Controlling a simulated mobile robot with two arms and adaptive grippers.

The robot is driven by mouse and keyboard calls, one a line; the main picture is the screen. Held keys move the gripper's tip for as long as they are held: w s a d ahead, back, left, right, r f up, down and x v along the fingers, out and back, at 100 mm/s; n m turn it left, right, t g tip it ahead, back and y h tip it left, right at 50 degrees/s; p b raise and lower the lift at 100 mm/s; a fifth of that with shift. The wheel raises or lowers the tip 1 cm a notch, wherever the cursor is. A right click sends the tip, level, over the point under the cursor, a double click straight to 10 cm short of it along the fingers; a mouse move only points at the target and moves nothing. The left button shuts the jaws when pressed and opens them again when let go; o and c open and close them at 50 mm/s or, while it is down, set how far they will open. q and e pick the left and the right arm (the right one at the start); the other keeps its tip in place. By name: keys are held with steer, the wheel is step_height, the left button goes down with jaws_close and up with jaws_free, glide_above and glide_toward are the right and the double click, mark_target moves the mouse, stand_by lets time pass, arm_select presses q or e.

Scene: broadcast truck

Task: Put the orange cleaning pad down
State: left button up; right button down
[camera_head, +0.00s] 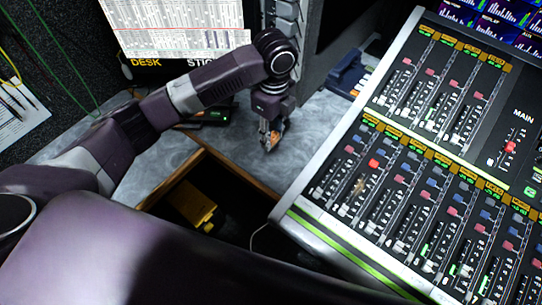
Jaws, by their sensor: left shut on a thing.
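My left gripper (270,142) points down over the grey worktop, in the upper middle of the head view. It is shut on the orange cleaning pad (274,137), of which only a small orange patch shows between the fingers. The rest of the pad is hidden by the fingers. The pad is at or close above the worktop; I cannot tell whether it touches. My right gripper is not in the view.
A large mixing console (330,215) fills the right side. An open wooden-edged compartment (236,173) with a yellow object (191,204) inside lies in front of the gripper. A dark device (208,117) and a blue object (346,74) stand on the grey worktop (312,117).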

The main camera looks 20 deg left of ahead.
arm_select(q)
glide_above(271, 163)
step_height(271, 163, down, 6)
steer(key=shift+w+d+f, duration=0.1)
steer(key=shift+f, duration=2.3)
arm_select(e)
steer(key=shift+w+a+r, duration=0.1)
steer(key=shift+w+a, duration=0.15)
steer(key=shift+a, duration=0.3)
arm_select(q)
steer(key=shift+f, duration=0.1)
steer(key=o, duration=1.1)
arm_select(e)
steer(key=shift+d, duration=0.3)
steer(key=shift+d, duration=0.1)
arm_select(q)
step_height(271, 163, up, 12)
steer(key=shift+w+r, duration=0.15)
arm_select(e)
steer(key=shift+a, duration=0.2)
